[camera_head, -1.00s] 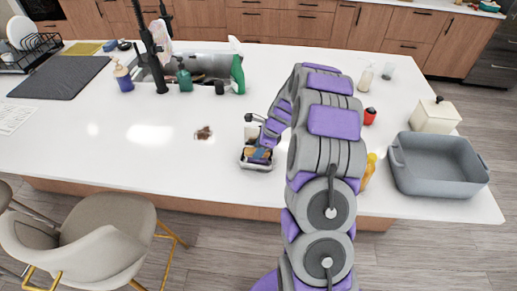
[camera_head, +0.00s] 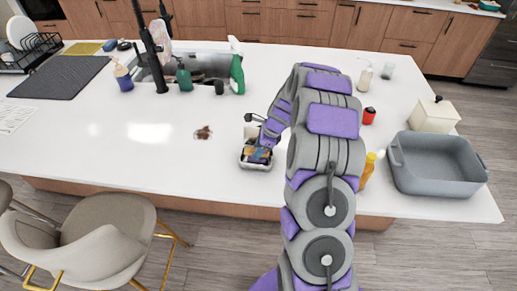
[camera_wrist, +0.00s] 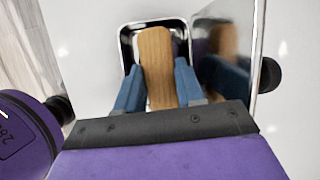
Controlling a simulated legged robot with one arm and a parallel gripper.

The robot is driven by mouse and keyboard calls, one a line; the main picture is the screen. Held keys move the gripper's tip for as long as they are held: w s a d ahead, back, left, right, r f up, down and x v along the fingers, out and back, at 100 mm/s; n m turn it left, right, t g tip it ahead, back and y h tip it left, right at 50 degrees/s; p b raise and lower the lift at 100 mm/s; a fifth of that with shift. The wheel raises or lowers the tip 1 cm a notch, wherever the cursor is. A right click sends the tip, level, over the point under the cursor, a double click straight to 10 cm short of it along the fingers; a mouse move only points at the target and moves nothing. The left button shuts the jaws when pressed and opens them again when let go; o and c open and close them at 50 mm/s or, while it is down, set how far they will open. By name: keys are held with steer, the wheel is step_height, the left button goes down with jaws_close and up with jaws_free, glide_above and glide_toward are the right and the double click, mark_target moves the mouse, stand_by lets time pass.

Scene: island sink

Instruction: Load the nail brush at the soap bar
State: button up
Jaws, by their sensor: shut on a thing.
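The nail brush (camera_wrist: 157,62) has a light wooden back and sits between the two blue fingers of my gripper (camera_wrist: 158,88), which is shut on it. In the wrist view it lies over a dark dish with a shiny rim (camera_wrist: 126,45). The same dish (camera_head: 257,166) stands on the white counter in the head view, with my gripper (camera_head: 262,151) right at it. I cannot make out the soap bar, and the brush's bristles are hidden, so I cannot tell whether they touch anything.
A shiny upright panel (camera_wrist: 226,50) stands close to the right of the fingers. A green spray bottle (camera_head: 237,74) stands by the sink behind. A grey bin (camera_head: 437,170) is at the right. The counter's left middle is clear.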

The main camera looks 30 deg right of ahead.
steer(key=shift+r+p, duration=0.45)
steer(key=shift+p, duration=0.15)
steer(key=shift+r+p, duration=2.55)
steer(key=shift+r, duration=0.5)
steer(key=shift+f, duration=0.1)
steer(key=shift+a+n, duration=0.2)
steer(key=shift+n, duration=0.1)
steer(key=s+a+r+n+g+h+b, duration=0.1)
steer(key=a+n+g+h+b, duration=0.1)
steer(key=a+n, duration=0.6)
steer(key=s+a+n+g+h+b, duration=0.1)
steer(key=a+n+g+b, duration=0.3)
steer(key=a+n, duration=0.4)
steer(key=s+n+g, duration=0.1)
steer(key=n, duration=0.6)
steer(key=shift+a+r+n+h, duration=0.3)
steer(key=shift+r+n+h, duration=0.05)
steer(key=shift+n+h, duration=0.05)
